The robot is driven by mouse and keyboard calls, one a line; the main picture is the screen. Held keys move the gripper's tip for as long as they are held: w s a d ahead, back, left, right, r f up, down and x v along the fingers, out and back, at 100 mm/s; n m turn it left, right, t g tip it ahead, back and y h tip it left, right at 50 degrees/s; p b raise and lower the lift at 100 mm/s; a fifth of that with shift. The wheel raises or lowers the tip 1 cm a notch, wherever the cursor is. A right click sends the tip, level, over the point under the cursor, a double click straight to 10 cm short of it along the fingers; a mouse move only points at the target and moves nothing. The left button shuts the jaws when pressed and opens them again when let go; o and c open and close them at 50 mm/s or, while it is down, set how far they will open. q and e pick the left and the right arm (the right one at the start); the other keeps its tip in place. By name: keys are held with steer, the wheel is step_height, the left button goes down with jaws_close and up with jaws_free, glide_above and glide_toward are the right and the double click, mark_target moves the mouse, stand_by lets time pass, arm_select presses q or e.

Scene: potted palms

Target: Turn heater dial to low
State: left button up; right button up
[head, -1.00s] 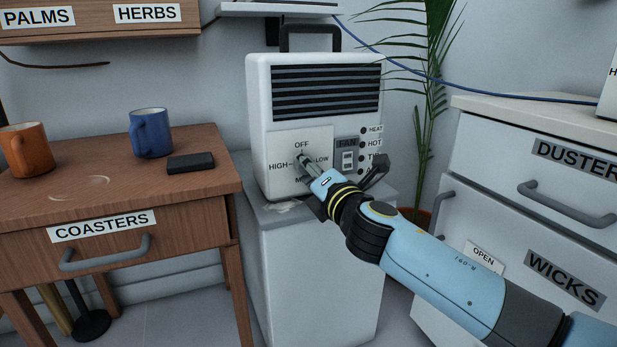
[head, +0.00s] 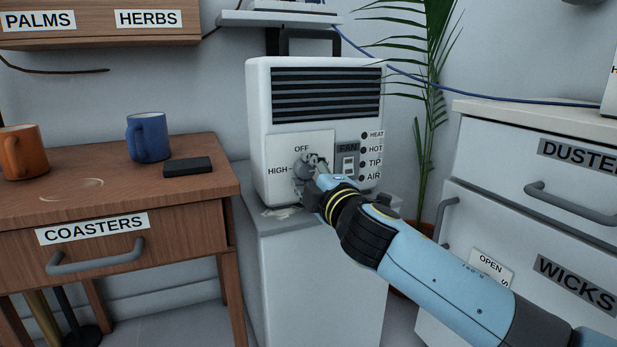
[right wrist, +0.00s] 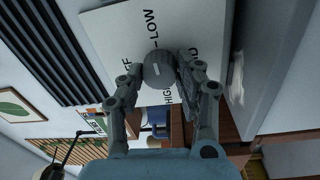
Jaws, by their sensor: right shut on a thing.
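The white heater (head: 258,110) stands on a grey cabinet, with a dial plate on its front. OFF is at the plate's top and HIGH at its left; my right gripper (head: 314,170) covers LOW and the plate's bottom label in the head view. The round grey dial (right wrist: 158,70) shows in the right wrist view with a short pale mark on its face. My right gripper (right wrist: 161,80) is shut on it, one finger on each side. Which label the mark points to I cannot tell. My left gripper is out of view.
A FAN switch (head: 348,163) and a column of lamps with labels sit right of the dial. A wooden table (head: 110,190) with two mugs stands left. White drawers (head: 510,150) stand right. A palm (head: 430,110) is behind, and a blue cable (head: 480,92) hangs along the wall.

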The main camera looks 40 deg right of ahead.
stand_by(0.3)
steer(key=o, duration=1.1)
steer(key=shift+o, duration=0.2)
steer(key=shift+s+a+f, duration=0.15)
steer(key=shift+s, duration=0.35)
steer(key=v, duration=1.1)
